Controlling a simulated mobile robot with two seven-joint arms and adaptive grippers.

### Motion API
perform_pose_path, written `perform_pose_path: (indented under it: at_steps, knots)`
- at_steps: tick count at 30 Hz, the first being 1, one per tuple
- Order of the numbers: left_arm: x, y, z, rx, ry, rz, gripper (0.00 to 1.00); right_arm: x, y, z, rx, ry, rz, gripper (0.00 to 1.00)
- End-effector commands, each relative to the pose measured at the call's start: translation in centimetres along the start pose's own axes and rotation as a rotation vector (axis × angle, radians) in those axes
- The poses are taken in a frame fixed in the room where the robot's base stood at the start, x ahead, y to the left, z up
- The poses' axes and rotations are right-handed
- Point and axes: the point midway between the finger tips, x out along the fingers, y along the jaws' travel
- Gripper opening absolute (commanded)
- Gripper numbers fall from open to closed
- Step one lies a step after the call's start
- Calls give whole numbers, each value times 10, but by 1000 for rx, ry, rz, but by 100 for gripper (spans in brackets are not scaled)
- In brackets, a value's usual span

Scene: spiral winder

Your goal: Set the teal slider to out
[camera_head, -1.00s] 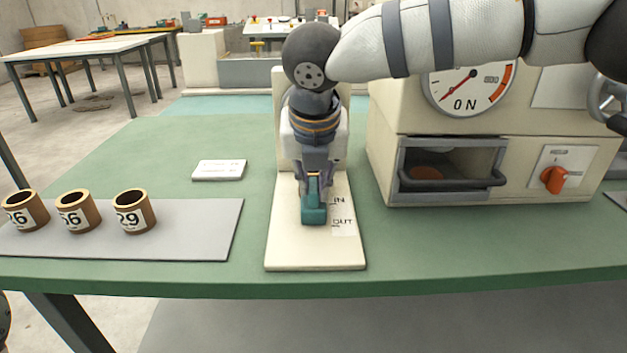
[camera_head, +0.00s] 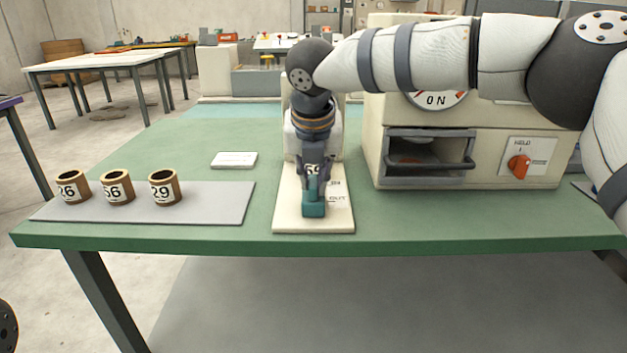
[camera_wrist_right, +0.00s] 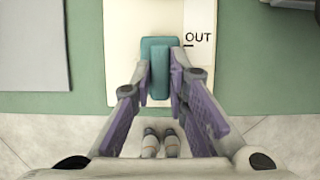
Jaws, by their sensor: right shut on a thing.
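The teal slider (camera_head: 313,210) sits on a cream base plate (camera_head: 340,222) that stands on the green table. It also shows in the right wrist view (camera_wrist_right: 154,50), beside the printed OUT label (camera_wrist_right: 198,38) and its short black line. My right gripper (camera_head: 313,194) points down from above and is shut on the slider's raised grip. In the wrist view my right gripper (camera_wrist_right: 159,86) has one finger on each side of that grip. In the head view the fingers partly cover the slider's track and the IN label.
A cream machine (camera_head: 475,150) with an open drawer and an orange knob (camera_head: 518,167) stands to the right. On the left, several numbered rings (camera_head: 117,188) stand on a grey mat (camera_head: 225,205). A white card (camera_head: 234,160) lies behind the mat.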

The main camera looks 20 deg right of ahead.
Motion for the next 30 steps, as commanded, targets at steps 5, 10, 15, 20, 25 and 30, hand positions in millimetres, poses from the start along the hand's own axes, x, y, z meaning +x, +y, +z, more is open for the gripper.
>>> perform_pose_path:
  at_steps: [5, 10, 15, 20, 25, 30]
  knots:
    - [0, 0, 0, 0, 1, 0, 0, 0, 1, -5, -3, 16, -1, 0]
    - [0, 0, 0, 0, 0, 0, 0, 0, 1, -5, -3, 14, -1, 35]
    - [0, 0, 0, 0, 0, 0, 0, 0, 1, -4, -2, 11, -1, 35]
    - [0, 0, 0, 0, 0, 0, 0, -8, 1, -2, -1, 7, 0, 35]
    - [0, 0, 0, 0, 0, 0, 0, -52, 1, -1, -1, 5, 1, 35]
    - [0, 0, 0, 0, 0, 0, 0, -94, 1, -2, -1, 8, 1, 35]
